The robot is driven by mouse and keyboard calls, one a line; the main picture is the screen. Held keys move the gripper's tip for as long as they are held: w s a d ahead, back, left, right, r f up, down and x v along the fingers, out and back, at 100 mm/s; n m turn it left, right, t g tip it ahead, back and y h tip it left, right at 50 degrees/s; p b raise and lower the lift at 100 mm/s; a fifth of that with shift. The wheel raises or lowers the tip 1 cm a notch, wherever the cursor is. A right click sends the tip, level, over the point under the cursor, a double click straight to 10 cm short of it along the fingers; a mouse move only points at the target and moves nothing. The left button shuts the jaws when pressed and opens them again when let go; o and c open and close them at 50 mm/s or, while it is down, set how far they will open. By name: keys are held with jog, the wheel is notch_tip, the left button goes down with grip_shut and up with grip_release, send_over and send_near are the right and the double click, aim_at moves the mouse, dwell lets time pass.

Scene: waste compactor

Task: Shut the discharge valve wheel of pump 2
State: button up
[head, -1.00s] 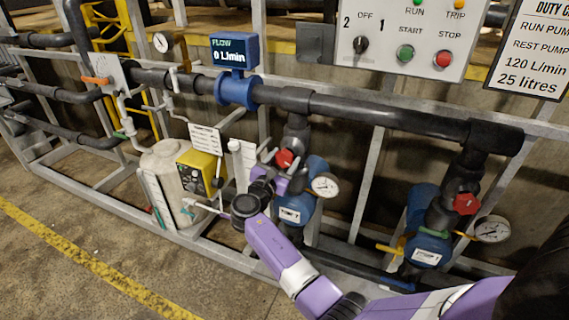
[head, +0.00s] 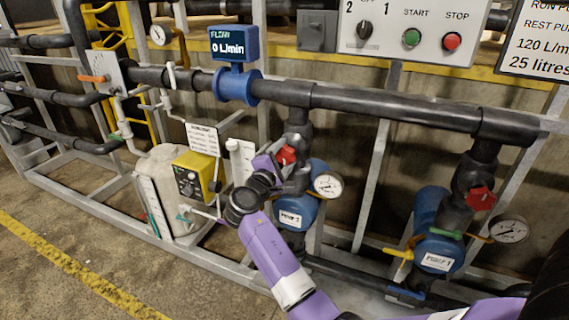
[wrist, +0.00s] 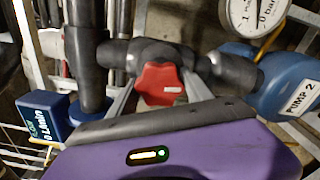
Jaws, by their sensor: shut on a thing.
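The red discharge valve wheel of pump 2 (head: 287,154) sits on the dark vertical pipe above the blue pump 2 (head: 297,211). My gripper (head: 277,158) is at this wheel, coming from its left and front. In the wrist view the red wheel (wrist: 160,83) lies between my two grey fingers, which are shut on it. The label "PUMP 2" shows on the blue body (wrist: 288,92) at the right of that view.
Pump 1 (head: 436,250), with its own red wheel (head: 481,198), stands to the right. Pressure gauges (head: 328,185) sit beside both pumps. A white tank (head: 166,172) and yellow dosing pump (head: 196,178) stand left of my arm. The flow display (head: 234,44) reads 0 L/min.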

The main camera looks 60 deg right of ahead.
jog(key=m+b, duration=0.2)
jog(key=m, duration=0.1)
jog(key=m+b, duration=0.1)
jog(key=b, duration=0.1)
jog(key=shift+f+m, duration=0.25)
jog(key=shift+m, duration=0.05)
jog(key=m+b, duration=0.5)
jog(key=shift+b, duration=0.4)
jog(key=m+b, duration=0.4)
jog(key=m, duration=0.1)
jog(key=shift+b, duration=0.4)
jog(key=m+b, duration=0.4)
jog(key=shift+s+m+b, duration=0.1)
jog(key=shift+m+b, duration=0.2)
jog(key=shift+b, duration=0.05)
jog(key=m+b, duration=0.8)
jog(key=m, duration=0.1)
jog(key=shift+b, duration=0.3)
jog(key=m+b, duration=0.4)
jog(key=m, duration=0.1)
jog(key=shift+s+r+m+b, duration=0.15)
jog(key=shift+m+b, duration=1.05)
jog(key=shift+m, duration=0.9)
